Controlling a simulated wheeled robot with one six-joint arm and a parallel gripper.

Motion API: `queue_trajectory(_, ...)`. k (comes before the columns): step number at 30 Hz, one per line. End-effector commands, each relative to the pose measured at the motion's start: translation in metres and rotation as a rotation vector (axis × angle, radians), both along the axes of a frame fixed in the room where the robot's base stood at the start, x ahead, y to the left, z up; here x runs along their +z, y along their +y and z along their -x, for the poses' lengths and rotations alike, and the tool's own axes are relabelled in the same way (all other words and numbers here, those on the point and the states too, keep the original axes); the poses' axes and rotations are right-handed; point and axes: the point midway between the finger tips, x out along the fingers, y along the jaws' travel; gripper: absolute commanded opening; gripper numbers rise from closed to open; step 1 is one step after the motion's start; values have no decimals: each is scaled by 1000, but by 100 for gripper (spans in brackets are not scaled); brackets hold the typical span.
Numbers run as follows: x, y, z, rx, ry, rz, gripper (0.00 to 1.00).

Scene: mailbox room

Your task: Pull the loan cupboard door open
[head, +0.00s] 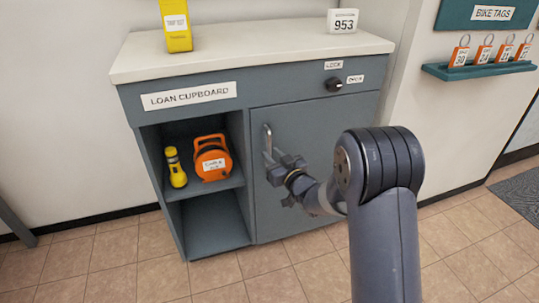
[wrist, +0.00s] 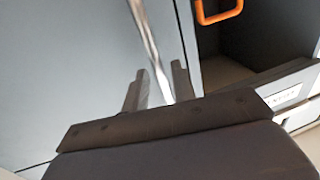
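The grey loan cupboard door (head: 315,130) looks shut, flush with the cupboard front. Its upright metal bar handle (head: 267,141) is near the door's left edge. My gripper (head: 277,165) is at the handle's lower part. In the wrist view the handle (wrist: 149,45) runs down between my two fingers (wrist: 158,90), with some gap showing, so they look open around it. The handle's lower end is hidden by my gripper. A dark knob (head: 333,84) sits above the door, between the labels "LOCK" and another that seems to read "OPEN".
Left of the door is an open shelf with a yellow torch (head: 175,168) and an orange device (head: 212,158). A yellow box (head: 176,25) and a "953" sign (head: 342,21) stand on the worktop (head: 240,48). The tiled floor (head: 270,288) in front looks clear.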

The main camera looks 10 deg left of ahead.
Motion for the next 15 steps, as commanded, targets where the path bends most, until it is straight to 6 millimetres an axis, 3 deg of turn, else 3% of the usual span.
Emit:
queue_trajectory(6,-1,12,-16,0,0,0,25)
queue_trajectory(15,0,14,-19,-1,1,1,25)
